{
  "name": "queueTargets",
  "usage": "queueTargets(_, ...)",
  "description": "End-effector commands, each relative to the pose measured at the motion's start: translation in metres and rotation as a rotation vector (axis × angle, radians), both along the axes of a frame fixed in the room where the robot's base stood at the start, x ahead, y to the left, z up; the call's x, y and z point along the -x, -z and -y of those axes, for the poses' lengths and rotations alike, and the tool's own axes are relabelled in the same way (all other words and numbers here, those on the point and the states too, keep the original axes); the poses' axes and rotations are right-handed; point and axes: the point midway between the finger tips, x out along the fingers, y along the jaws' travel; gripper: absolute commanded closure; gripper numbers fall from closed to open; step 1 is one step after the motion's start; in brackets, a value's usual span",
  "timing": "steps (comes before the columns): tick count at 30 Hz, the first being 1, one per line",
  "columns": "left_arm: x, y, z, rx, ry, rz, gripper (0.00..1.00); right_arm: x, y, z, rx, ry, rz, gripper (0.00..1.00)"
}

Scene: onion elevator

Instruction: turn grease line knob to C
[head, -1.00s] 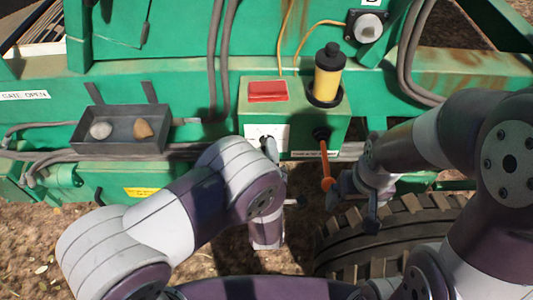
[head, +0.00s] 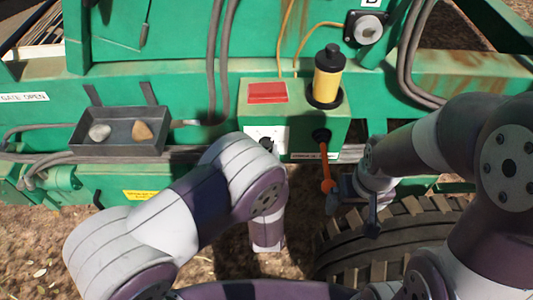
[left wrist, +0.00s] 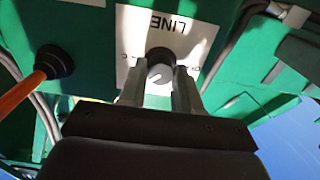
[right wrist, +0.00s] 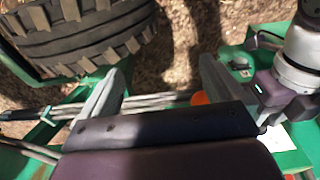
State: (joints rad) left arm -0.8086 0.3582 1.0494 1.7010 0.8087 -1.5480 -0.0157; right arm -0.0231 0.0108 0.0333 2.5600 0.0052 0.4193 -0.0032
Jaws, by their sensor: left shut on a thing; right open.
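The grease line knob (left wrist: 160,72) is a small round grey-white knob with a pale pointer mark and a dark base. It sits on a white plate (left wrist: 133,20) lettered LINE, which looks upside down in the left wrist view; a C is printed left of the knob. My left gripper (left wrist: 158,85) has a finger on each side of the knob and is shut on it. In the head view the white plate (head: 257,135) shows, but my left wrist hides the fingers. My right gripper (right wrist: 160,85) is open and empty, below and right of the green box in the head view.
A tray (head: 120,147) with two stones is at left. A tyre (head: 400,240) lies below my right gripper.

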Motion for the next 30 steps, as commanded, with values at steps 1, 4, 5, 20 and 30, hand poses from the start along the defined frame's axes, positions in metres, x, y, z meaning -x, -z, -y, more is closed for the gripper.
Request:
queueTargets(1,-0.001,-0.003,0.001,-0.038,-0.001,0.005,0.98,0.000,-0.001,0.000,0.000,0.000,0.000,0.05)
queueTargets(4,-0.001,-0.002,0.001,-0.134,-0.001,0.004,0.98,0.000,-0.002,0.000,0.000,0.000,0.000,0.05)
queueTargets(5,-0.001,-0.002,0.001,-0.162,-0.001,0.004,0.98,0.000,-0.002,0.000,0.000,0.000,0.000,0.05)
queueTargets(20,-0.001,-0.003,0.001,-0.595,-0.004,0.005,0.98,0.000,-0.009,0.000,0.000,0.000,0.000,0.05)
queueTargets(30,-0.001,-0.002,0.001,-0.760,-0.004,0.004,0.98,0.000,-0.012,0.000,0.000,0.000,0.000,0.05)
